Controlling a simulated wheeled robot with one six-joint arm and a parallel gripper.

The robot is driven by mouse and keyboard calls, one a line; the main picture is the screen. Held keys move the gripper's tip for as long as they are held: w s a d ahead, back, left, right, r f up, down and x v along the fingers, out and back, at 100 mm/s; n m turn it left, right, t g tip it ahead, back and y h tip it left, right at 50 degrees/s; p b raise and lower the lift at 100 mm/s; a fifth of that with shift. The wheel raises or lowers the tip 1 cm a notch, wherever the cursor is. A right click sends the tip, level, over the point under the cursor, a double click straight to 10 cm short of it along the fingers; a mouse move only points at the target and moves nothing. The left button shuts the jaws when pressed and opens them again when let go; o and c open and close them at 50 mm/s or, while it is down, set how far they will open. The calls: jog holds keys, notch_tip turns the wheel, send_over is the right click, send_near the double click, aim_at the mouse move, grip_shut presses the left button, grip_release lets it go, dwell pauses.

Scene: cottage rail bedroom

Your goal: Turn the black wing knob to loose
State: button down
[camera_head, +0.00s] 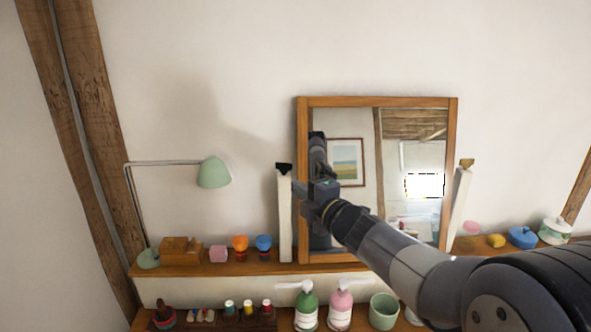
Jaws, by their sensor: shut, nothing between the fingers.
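The black wing knob (284,167) sits on top of the white post (285,215) left of the wood-framed mirror (302,130). Its wings look roughly level, but it is too small to tell its exact turn or any marking. My gripper (298,188) is shut and empty, in front of the mirror's left edge. It appears just right of and a little below the knob; I cannot tell the depth gap between them. A second, brass-coloured knob (467,162) tops the right white post (459,205).
A green lamp (214,172), wooden box (181,251), pink block (218,254) and orange and blue items (264,244) stand on the shelf left. Bottles (307,308) and a green cup (384,310) stand below. The wall above the knob is clear. The mirror reflects my arm.

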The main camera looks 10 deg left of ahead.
aim_at(284, 166)
jog(key=w+a+p, duration=0.1)
jog(key=w, duration=0.1)
jog(key=w+a+p, duration=0.1)
jog(key=w, duration=0.2)
jog(key=w+a+p, duration=0.1)
jog(key=w, duration=0.2)
jog(key=shift+w+a+p, duration=0.1)
jog(key=shift+a+p, duration=0.1)
jog(key=shift+p, duration=0.1)
